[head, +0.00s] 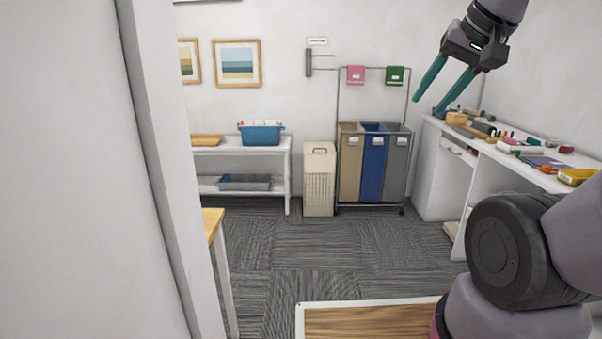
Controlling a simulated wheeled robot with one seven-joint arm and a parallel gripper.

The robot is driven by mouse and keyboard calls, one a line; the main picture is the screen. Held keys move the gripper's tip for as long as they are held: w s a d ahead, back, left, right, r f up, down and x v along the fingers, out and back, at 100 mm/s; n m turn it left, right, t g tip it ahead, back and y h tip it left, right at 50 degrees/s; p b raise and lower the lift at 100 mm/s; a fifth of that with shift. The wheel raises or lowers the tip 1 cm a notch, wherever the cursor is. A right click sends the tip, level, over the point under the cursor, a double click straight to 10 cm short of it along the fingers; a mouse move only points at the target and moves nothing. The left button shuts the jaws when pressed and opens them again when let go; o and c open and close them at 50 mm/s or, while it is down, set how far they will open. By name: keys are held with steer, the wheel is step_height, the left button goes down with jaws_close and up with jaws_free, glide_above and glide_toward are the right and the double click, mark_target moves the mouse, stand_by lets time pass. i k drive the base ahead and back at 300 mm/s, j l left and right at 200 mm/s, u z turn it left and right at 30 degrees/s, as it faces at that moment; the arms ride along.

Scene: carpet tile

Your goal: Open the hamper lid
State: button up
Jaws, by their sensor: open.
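The hamper (319,190) is a tall cream basket with a slatted front, standing on the carpet against the far wall. Its lid (319,148) is closed and has a handle on top. My gripper (431,97) is at the upper right of the head view, high up, with its two teal fingers apart and nothing between them. It is well apart from the hamper, which is across the room. Nothing hides the hamper.
A three-bag laundry sorter (372,165) stands right of the hamper, and a white shelf (287,165) with a blue bin (261,134) stands left. A cluttered white desk (447,180) lines the right wall. A door frame (165,150) is close on the left. Carpet (310,245) before the hamper is clear.

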mark_target(310, 148)
steer(key=i, duration=2.35)
steer(key=i+j, duration=0.1)
steer(key=i, duration=2.3)
steer(key=l+z, duration=0.05)
steer(key=l, duration=0.05)
